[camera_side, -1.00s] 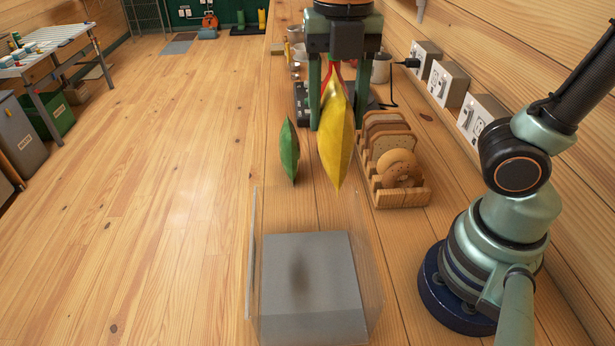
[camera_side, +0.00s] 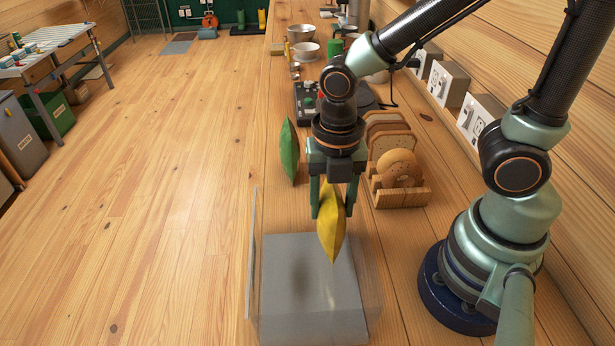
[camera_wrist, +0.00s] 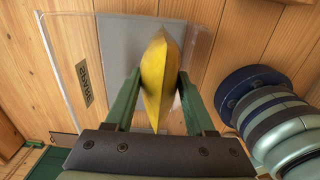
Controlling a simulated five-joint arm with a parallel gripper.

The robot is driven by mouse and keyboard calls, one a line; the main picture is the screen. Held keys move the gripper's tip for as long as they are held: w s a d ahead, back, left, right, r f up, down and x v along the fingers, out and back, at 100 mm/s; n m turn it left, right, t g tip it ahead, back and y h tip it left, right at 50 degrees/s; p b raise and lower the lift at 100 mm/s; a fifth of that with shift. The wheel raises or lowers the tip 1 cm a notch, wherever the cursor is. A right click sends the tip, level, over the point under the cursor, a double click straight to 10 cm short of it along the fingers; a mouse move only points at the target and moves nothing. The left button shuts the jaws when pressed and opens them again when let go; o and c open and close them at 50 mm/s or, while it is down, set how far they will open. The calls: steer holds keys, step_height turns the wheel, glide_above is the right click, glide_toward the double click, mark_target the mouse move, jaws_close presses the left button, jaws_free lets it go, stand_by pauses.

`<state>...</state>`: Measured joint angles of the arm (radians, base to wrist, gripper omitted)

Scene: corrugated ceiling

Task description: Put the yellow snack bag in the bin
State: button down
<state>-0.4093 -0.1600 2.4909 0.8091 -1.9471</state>
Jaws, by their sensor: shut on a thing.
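The yellow snack bag (camera_side: 331,225) hangs upright between the fingers of my gripper (camera_side: 333,205), which is shut on its upper part. In the side view the bag's lower tip overlaps the far part of the bin. The bin (camera_side: 312,325) is a clear-walled box with a grey floor, standing on the wooden counter. In the wrist view the bag (camera_wrist: 160,80) sits between my green fingers (camera_wrist: 158,100), with the bin's grey floor (camera_wrist: 118,40) and clear wall behind it. The bag's exact height above the rim is hard to tell.
A green snack bag (camera_side: 289,152) stands on the counter beyond the bin. A wooden rack (camera_side: 402,196) with bread slices and a bagel is to the right. Bowls (camera_side: 305,50) and a stove (camera_side: 308,100) lie farther back. Wall sockets (camera_side: 478,115) line the right.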

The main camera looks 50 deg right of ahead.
steer(key=shift+f, duration=1.55)
steer(key=shift+f, duration=0.15)
steer(key=c, duration=0.5)
jaws_free()
